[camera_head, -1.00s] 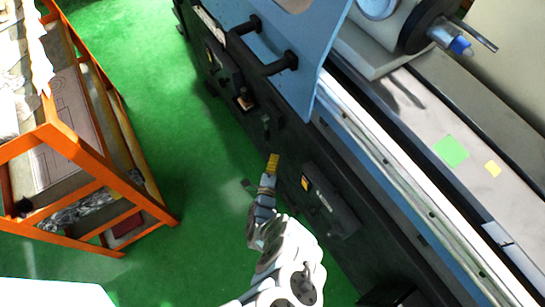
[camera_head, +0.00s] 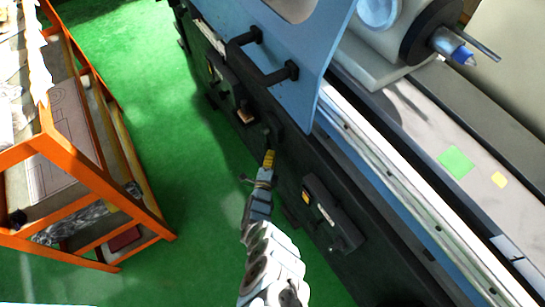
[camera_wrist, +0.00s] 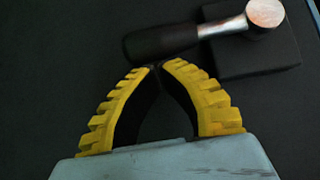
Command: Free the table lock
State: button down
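A lever, likely the table lock, shows in the wrist view: a black handle (camera_wrist: 160,42) at the upper middle, with a silver shaft and round metal hub (camera_wrist: 265,13) on a black block (camera_wrist: 250,52). The handle points left. My gripper (camera_wrist: 161,66) has its yellow ridged fingertips together, just below the handle's lower edge; I cannot tell whether they touch it. No object shows between the fingers. In the head view my gripper (camera_head: 269,158) is at the dark front of the grinder, and the lever is hard to make out there.
A blue guard (camera_head: 300,55) with black handles stands above the grinder front. A dark control box (camera_head: 332,215) juts out to the right of my gripper. An orange rack (camera_head: 75,165) stands at the left. Green floor (camera_head: 175,140) between rack and machine is clear.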

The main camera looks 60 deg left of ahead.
jog(key=shift+f, duration=0.1)
jog(key=a+b, duration=0.1)
jog(key=b, duration=0.1)
jog(key=shift+s+a+m+y+b, duration=0.1)
jog(key=shift+m+y+b, duration=0.2)
dwell(0.3)
